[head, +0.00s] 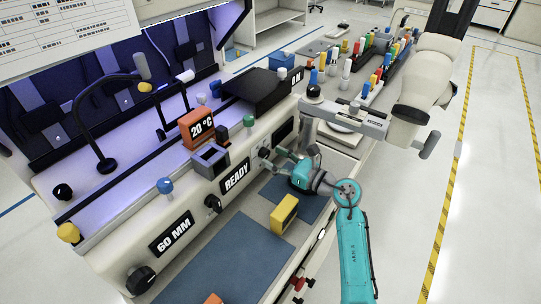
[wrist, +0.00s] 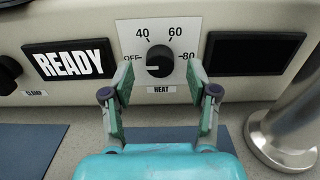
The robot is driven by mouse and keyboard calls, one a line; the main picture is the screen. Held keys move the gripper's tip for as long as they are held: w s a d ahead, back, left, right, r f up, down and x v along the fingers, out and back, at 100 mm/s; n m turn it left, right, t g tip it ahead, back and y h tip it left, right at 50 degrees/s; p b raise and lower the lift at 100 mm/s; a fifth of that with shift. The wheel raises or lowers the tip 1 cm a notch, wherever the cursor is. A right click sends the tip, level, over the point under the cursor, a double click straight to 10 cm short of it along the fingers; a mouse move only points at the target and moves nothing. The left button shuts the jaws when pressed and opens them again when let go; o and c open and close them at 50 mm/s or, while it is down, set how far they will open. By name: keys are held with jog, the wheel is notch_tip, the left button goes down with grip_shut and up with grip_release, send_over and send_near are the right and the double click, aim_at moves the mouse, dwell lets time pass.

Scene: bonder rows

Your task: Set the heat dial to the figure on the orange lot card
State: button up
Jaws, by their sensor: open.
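The heat dial (wrist: 159,60) is a black round knob on a white plate marked OFF, 40, 60 and 80, with HEAT below. Its pale mark points left, towards OFF. My gripper (wrist: 159,80) is open, its two green-padded fingers apart on the left and right of the dial and nothing between them. In the head view my gripper (head: 272,159) is at the front panel and partly hides the dial. No 20 shows on the dial's plate.
A READY display (wrist: 69,60) is left of the dial and a dark blank display (wrist: 254,54) right of it. A metal post (wrist: 285,135) stands at the right. A yellow block (head: 283,214) is on the blue mat (head: 225,262) side of the bench. A 60 MM display (head: 172,234) is further left.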

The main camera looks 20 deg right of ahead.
jog(key=shift+x, duration=0.95)
grip_shut()
jog(key=shift+m, duration=0.3)
jog(key=m, duration=0.5)
jog(key=shift+w+d+m, duration=0.1)
jog(key=shift+m, duration=0.2)
jog(key=m, duration=0.5)
jog(key=shift+m, duration=0.4)
